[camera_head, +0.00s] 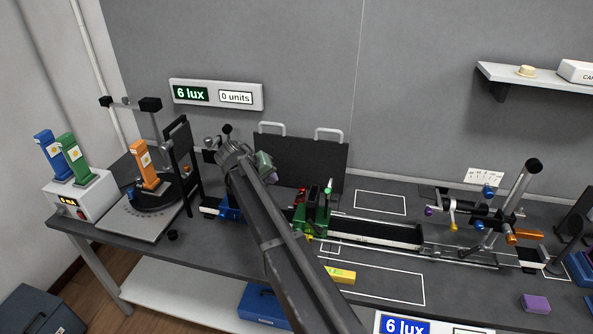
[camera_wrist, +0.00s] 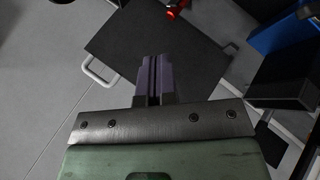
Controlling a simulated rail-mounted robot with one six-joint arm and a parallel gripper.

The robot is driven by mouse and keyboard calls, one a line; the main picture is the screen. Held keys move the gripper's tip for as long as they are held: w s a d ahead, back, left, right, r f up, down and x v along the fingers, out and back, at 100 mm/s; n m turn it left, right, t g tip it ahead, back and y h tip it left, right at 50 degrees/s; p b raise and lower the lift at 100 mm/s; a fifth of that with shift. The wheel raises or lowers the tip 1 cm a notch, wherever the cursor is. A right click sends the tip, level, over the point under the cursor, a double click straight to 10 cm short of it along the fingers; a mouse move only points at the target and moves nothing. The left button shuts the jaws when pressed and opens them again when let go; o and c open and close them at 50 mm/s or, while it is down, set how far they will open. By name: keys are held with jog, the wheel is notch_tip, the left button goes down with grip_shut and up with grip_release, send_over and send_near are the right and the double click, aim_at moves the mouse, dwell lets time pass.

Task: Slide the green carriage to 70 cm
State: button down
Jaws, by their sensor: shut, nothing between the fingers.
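The green carriage (camera_head: 314,218) sits on the long black rail (camera_head: 375,233), with a small red part at its upper left. My gripper (camera_head: 271,176) is up and to the left of the carriage in the head view, apart from it, in front of the dark panel. In the wrist view its two purple fingers (camera_wrist: 155,80) are closed together and empty. I cannot make out the green carriage in the wrist view. The scale marks on the rail are too small to read. My arm hides part of the rail left of the carriage.
A blue carriage (camera_head: 229,208) is on the rail's left part, partly hidden by my arm. A dark panel with white handles (camera_head: 330,158) stands behind the rail. A yellow block (camera_head: 341,275) lies in front. Several rods and knobs crowd the rail's right end (camera_head: 485,218).

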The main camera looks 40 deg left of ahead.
notch_tip(320, 180, down, 2)
jog(key=s+m+g+h, duration=0.1)
jog(key=s+m+g, duration=0.1)
jog(key=m, duration=0.4)
jog(key=b, duration=0.9)
send_near(300, 216)
jog(key=shift+m, duration=0.4)
jog(key=w+f, duration=0.1)
jog(key=w+a+f, duration=0.1)
jog(key=w, duration=0.1)
jog(key=shift+w+a+f, duration=0.1)
jog(key=shift+w, duration=0.05)
jog(key=d, duration=0.1)
jog(key=w+d, duration=0.1)
jog(key=d, duration=0.1)
jog(key=shift+w+d+r+p, duration=0.2)
jog(key=shift+w+r+p, duration=0.05)
jog(key=shift+r+p, duration=0.15)
jog(key=shift+w+d, duration=0.15)
